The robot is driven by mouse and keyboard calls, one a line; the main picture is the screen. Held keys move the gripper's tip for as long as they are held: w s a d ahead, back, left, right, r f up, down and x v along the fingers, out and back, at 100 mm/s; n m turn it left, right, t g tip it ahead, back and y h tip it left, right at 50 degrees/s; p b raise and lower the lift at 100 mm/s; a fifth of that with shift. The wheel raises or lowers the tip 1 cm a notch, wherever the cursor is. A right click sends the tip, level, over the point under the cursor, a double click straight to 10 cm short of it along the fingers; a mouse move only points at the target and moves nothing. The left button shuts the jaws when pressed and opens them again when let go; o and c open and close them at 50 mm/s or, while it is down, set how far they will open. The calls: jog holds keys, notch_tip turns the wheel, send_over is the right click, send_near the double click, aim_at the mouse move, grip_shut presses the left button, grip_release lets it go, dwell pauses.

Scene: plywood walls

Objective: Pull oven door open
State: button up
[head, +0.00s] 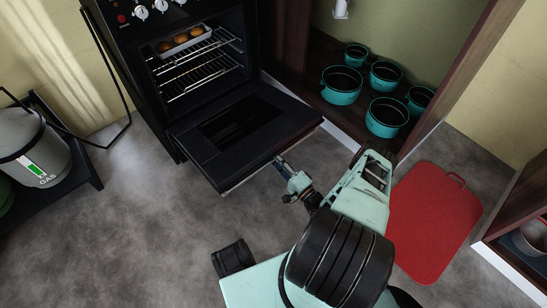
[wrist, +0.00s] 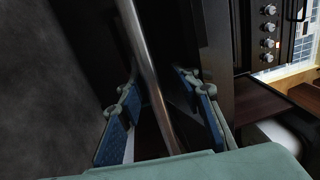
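The black oven (head: 190,70) stands at the upper left in the head view. Its door (head: 225,140) is folded down, open, and lies roughly flat, baring the inside with wire racks. A metal handle bar (head: 245,174) runs along the door's front edge. My gripper (head: 281,163) is at the right part of that edge. In the wrist view the handle (wrist: 152,75) passes between the two blue-padded fingers, which stand apart with gaps on both sides. My gripper looks open around the bar, not clamped on it.
A tray of round brown items (head: 180,41) sits on the upper rack. Several teal pots (head: 341,84) stand in a low cabinet right of the oven. A red board (head: 430,222) lies on the floor at right. A gas canister (head: 35,148) stands at left. Floor left of the door is clear.

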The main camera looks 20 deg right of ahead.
aim_at(274, 145)
jog(key=shift+w+r, duration=0.1)
jog(key=shift+r, duration=0.05)
jog(key=shift+r, duration=0.6)
notch_tip(274, 145, up, 9)
jog(key=shift+f, duration=0.1)
